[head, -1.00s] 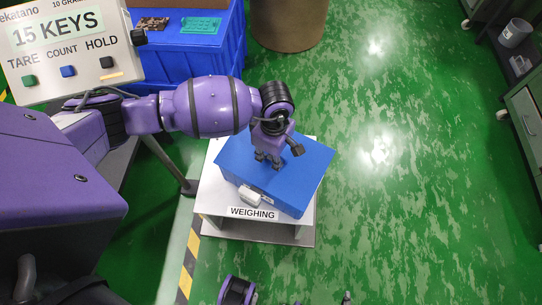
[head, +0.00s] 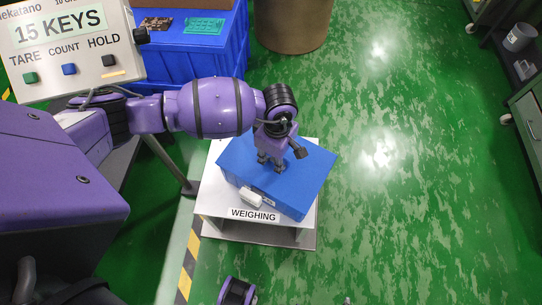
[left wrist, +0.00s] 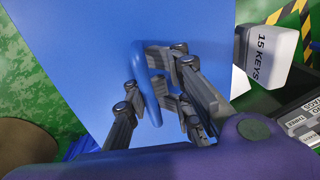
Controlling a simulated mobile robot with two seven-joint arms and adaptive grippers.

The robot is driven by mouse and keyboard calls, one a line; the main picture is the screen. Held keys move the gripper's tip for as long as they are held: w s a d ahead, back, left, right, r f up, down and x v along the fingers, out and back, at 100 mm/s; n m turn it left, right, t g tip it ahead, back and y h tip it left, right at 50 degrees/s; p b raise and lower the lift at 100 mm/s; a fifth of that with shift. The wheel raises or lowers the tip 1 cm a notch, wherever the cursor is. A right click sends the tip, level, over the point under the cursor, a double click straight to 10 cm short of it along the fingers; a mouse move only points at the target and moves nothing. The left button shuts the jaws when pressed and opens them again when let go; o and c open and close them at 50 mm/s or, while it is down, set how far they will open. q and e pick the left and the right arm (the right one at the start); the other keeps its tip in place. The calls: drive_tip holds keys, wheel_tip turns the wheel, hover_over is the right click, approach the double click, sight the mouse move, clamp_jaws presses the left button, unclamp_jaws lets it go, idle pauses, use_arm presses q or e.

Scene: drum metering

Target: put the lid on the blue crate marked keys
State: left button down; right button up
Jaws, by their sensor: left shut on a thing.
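The blue crate (head: 265,200) stands on the scale platform marked WEIGHING. The flat blue lid (head: 305,170) covers the crate's top from the head view; I cannot tell whether it is fully seated. My left gripper (head: 270,166) is above the lid. In the left wrist view, its fingers (left wrist: 155,95) are shut around the lid's blue loop handle (left wrist: 147,85), with the lid's surface (left wrist: 80,60) beyond. My right gripper is not in view.
The scale display (head: 75,45) reads 15 KEYS at upper left. The platform (head: 215,205) carries the crate. A larger blue container (head: 195,62) and a brown drum (head: 290,25) stand behind. Grey cabinets are at far right. Green floor to the right is clear.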

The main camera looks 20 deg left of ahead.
use_arm(q)
drive_tip(key=shift+w+f, duration=0.15)
drive_tip(key=shift+w, duration=0.05)
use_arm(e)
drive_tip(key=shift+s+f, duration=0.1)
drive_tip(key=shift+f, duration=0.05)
use_arm(q)
drive_tip(key=c, duration=1.4)
unclamp_jaws()
drive_tip(key=shift+c, duration=0.2)
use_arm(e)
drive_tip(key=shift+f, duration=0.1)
use_arm(q)
drive_tip(key=o, duration=0.7)
drive_tip(key=shift+r+p, duration=2.2)
drive_tip(key=shift+r, duration=1.35)
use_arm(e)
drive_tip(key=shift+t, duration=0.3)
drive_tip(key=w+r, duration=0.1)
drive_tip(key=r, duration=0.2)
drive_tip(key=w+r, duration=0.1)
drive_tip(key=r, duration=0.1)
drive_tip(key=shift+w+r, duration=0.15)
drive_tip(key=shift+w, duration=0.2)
